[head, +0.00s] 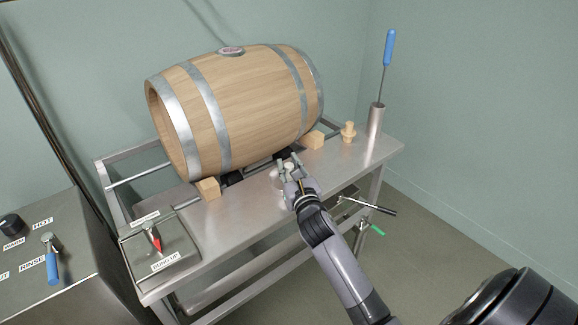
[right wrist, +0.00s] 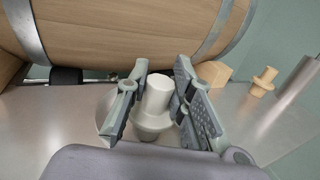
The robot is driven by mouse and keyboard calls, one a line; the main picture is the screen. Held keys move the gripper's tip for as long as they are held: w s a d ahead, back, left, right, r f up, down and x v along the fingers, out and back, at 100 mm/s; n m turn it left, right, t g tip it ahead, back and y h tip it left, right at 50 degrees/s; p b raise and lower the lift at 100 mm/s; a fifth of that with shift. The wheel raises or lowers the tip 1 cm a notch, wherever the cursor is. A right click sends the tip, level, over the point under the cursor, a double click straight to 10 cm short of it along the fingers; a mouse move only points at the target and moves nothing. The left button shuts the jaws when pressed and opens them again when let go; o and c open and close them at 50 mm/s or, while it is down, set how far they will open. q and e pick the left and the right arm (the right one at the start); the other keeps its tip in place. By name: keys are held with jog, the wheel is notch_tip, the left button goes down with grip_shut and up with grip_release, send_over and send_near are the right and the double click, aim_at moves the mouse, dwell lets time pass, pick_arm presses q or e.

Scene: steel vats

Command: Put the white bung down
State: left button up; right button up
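The white bung (right wrist: 156,103) stands upright between the fingers of my right gripper (right wrist: 160,85), with its narrower part up and its wider collar below. My right gripper (head: 290,163) is low over the front of the steel bench (head: 246,204), just before the barrel. Its fingers flank the bung and look slightly apart from its upper part. The bung also shows small and pale in the head view (head: 288,169), partly covered by the fingers. Its foot is low at the bench top, but its contact is partly hidden. My left gripper is out of view.
A wooden barrel (head: 245,105) rests on wooden blocks behind the gripper. A wooden bung (head: 348,131) and a steel cylinder (head: 375,121) holding a blue-handled tool (head: 389,48) stand to the right. A control panel (head: 160,250) is at the bench's left end.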

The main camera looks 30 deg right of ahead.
jog(key=o, duration=0.4)
jog(key=shift+r, duration=0.1)
jog(key=shift+s, duration=0.15)
jog(key=p+v, duration=0.2)
jog(key=v, duration=0.9)
jog(key=shift+s+a, duration=0.2)
jog(key=shift+s, duration=0.15)
